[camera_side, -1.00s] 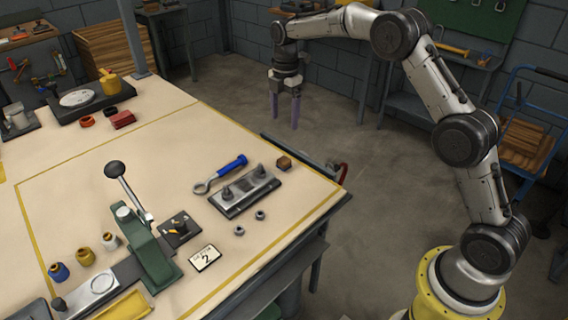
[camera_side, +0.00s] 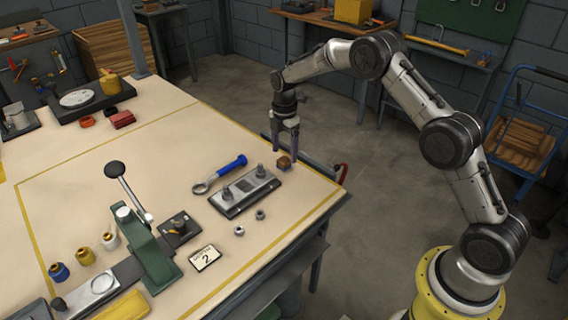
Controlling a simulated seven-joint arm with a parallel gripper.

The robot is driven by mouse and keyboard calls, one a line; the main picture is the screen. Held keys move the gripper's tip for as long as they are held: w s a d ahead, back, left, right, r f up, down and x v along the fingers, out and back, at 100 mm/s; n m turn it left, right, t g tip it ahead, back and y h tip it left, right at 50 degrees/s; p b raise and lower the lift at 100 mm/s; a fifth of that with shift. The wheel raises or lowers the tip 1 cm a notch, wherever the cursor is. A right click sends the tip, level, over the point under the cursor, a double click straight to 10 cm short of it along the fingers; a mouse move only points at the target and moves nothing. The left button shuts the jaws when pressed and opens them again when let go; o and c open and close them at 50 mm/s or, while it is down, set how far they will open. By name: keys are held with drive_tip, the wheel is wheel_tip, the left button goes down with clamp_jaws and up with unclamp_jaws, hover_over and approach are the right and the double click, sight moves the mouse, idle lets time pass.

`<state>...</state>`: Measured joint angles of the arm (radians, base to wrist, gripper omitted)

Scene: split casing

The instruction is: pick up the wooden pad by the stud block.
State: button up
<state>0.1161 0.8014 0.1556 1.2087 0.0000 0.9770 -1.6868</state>
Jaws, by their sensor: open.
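The wooden pad (camera_side: 284,162) is a small brown block lying on the table. It is just beyond the right end of the stud block (camera_side: 245,191), a grey metal plate with two upright studs. My gripper (camera_side: 284,158) points down at the pad. Its two purple fingers are apart, one on the left and one on the right of the pad, with the tips close to the table. I cannot tell whether either finger touches the pad.
A blue-handled eye tool (camera_side: 222,173) lies behind the stud block. Two nuts (camera_side: 250,222) and a card marked 2 (camera_side: 205,258) lie in front. A green lever press (camera_side: 150,255) stands to the left. The table's right edge (camera_side: 330,205) is close to the pad.

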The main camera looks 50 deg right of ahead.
sight(284, 159)
wheel_tip(284, 159, down, 3)
drive_tip(key=shift+w, duration=0.1)
clamp_jaws()
idle(0.4)
